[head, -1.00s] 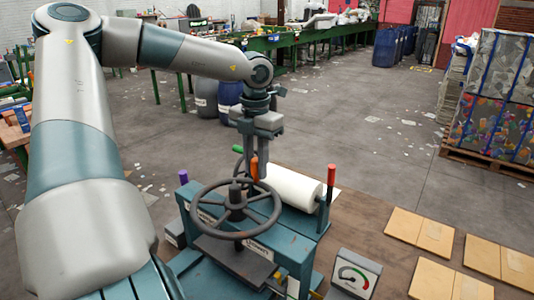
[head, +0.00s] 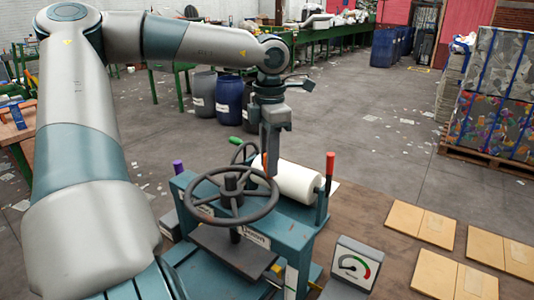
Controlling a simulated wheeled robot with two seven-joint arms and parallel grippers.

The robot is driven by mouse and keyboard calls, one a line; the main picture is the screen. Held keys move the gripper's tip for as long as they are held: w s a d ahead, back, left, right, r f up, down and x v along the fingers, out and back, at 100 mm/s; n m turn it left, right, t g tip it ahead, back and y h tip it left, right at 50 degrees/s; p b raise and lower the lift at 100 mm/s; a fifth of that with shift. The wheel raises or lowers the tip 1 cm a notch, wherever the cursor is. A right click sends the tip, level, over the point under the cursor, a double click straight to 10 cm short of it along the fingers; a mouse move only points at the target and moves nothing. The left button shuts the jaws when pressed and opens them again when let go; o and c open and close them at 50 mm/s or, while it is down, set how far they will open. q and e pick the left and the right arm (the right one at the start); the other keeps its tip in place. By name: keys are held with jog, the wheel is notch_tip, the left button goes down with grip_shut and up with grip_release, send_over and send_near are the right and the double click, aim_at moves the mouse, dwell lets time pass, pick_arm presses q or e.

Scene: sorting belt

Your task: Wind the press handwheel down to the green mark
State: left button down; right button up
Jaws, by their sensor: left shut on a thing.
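The dark handwheel (head: 232,184) lies flat on top of the teal press frame (head: 285,240), with a dark plate below it. My left gripper (head: 270,165) comes down from above at the wheel's far right rim. It is shut on the wheel's orange handle (head: 266,161), which its fingers mostly hide. A dial gauge (head: 353,265) stands at the press's front right, with a coloured arc including green and red. Its needle is too small to read surely. My right gripper is not in view.
A white roll (head: 292,180) lies behind the wheel, close to my left gripper. A red-topped post (head: 330,165) and a purple-topped post (head: 178,167) flank the press. Flat tan boards (head: 423,223) lie at the right. Blue barrels (head: 229,97) stand behind.

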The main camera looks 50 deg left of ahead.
pick_arm(q)
jog(key=c, duration=1.5)
grip_release()
jog(key=shift+d, duration=0.1)
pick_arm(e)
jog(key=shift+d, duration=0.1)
pick_arm(q)
jog(key=shift+r, duration=0.1)
jog(key=shift+r, duration=0.35)
notch_tip(320, 180, up, 3)
jog(key=shift+r+b, duration=0.15)
jog(key=shift+b, duration=0.2)
notch_tip(320, 180, up, 13)
jog(key=shift+d+r+b, duration=0.1)
jog(key=shift+r+b, duration=0.05)
jog(key=shift+b, duration=0.35)
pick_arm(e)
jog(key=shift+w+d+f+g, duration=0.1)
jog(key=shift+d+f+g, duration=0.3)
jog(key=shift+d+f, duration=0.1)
